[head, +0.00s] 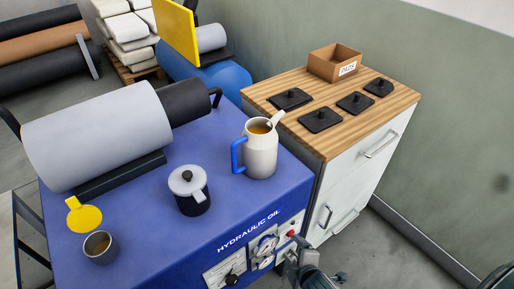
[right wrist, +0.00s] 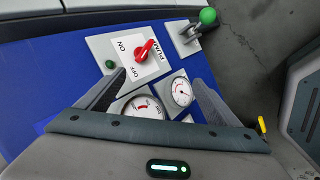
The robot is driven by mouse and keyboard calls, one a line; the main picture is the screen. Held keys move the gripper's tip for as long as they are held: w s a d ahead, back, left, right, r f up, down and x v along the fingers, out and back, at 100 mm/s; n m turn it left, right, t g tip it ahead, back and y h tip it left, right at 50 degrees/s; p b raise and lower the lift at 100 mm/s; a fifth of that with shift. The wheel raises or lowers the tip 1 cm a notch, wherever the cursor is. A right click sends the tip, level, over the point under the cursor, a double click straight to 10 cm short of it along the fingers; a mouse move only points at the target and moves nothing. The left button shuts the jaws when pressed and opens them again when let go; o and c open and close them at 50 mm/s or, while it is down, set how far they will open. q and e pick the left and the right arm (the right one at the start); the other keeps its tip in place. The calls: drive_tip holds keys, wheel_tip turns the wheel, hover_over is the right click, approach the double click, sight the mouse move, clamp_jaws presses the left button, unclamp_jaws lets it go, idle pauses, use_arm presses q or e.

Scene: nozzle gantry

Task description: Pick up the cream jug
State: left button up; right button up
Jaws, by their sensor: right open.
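The cream jug (head: 262,157) stands upright on the blue top of the hydraulic oil unit (head: 225,215), near its right edge. Its blue handle is on the left, and brown liquid and a spoon-like piece show at its mouth. My right gripper (head: 300,262) is low at the front of the unit, below and apart from the jug. In the right wrist view its fingers (right wrist: 158,88) are spread and empty before the gauge panel; the jug does not show there. My left gripper is not in view.
A large grey roll (head: 95,135) lies behind. A wooden-topped cabinet (head: 283,105) with black plates stands at right.

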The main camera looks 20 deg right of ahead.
wheel_tip(320, 180, up, 12)
drive_tip(key=w+d+r+n+t, duration=0.1)
drive_tip(key=w+n+t, duration=0.1)
drive_tip(key=n, duration=0.1)
drive_tip(key=n+t+y, duration=0.2)
drive_tip(key=n+t, duration=0.5)
drive_tip(key=n, duration=1.2)
approach(266, 153)
drive_tip(key=w+f, duration=0.1)
drive_tip(key=f, duration=0.1)
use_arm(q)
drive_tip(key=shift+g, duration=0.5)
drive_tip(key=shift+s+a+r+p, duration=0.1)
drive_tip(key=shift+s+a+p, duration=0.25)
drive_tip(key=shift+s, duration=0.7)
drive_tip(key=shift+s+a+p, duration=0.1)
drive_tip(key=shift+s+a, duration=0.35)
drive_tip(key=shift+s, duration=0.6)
use_arm(e)
drive_tip(key=shift+w+r+n, duration=0.3)
drive_tip(key=shift+r+n, duration=0.45)
drive_tip(key=shift+n, duration=0.05)
drive_tip(key=shift+w, duration=0.1)
